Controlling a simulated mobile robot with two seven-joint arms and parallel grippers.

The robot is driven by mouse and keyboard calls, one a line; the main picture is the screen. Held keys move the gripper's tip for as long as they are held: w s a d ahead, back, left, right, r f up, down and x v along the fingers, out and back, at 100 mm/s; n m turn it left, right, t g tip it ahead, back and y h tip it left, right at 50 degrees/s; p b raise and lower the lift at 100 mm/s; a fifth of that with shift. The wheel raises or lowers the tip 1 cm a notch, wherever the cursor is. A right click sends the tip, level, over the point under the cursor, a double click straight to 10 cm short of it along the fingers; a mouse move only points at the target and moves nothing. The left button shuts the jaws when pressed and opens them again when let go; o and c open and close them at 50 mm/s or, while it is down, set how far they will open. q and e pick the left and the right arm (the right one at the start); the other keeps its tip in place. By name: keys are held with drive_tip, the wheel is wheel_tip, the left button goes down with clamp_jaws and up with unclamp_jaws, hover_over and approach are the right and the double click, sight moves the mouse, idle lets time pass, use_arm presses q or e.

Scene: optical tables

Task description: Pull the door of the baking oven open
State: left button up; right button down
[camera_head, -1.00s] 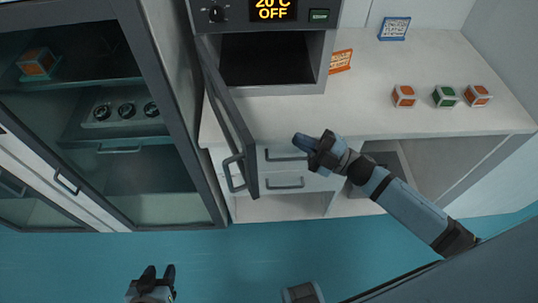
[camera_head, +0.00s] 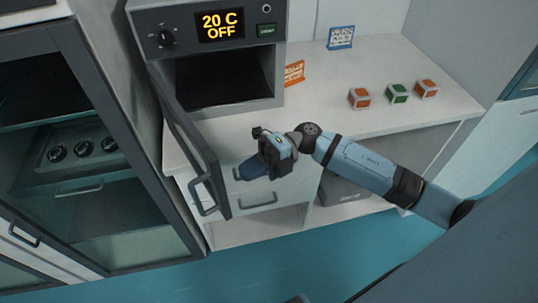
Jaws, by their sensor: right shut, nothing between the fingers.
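The baking oven (camera_head: 219,41) stands on the white counter, with its display reading 20 C OFF. Its door (camera_head: 189,141) is hinged at the left and swung well open, so the dark chamber (camera_head: 222,76) shows. The door handle (camera_head: 202,195) is on the outer face, near the free edge. My right gripper (camera_head: 252,167) is shut and empty, on the inner side of the door, a little to the right of its free edge. I cannot tell whether it touches the door. My left gripper is not in view.
A glass-fronted cabinet (camera_head: 92,140) stands to the left, close to the open door. Three small cubes (camera_head: 397,93) and a blue-framed sign (camera_head: 340,38) are on the counter at right. An orange sign (camera_head: 294,73) stands beside the oven. Drawers lie below the counter.

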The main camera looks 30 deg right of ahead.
use_arm(q)
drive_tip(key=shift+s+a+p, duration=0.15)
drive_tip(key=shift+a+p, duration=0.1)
drive_tip(key=shift+p, duration=0.05)
use_arm(e)
drive_tip(key=a, duration=0.4)
drive_tip(key=shift+s+a, duration=0.2)
drive_tip(key=shift+a, duration=0.05)
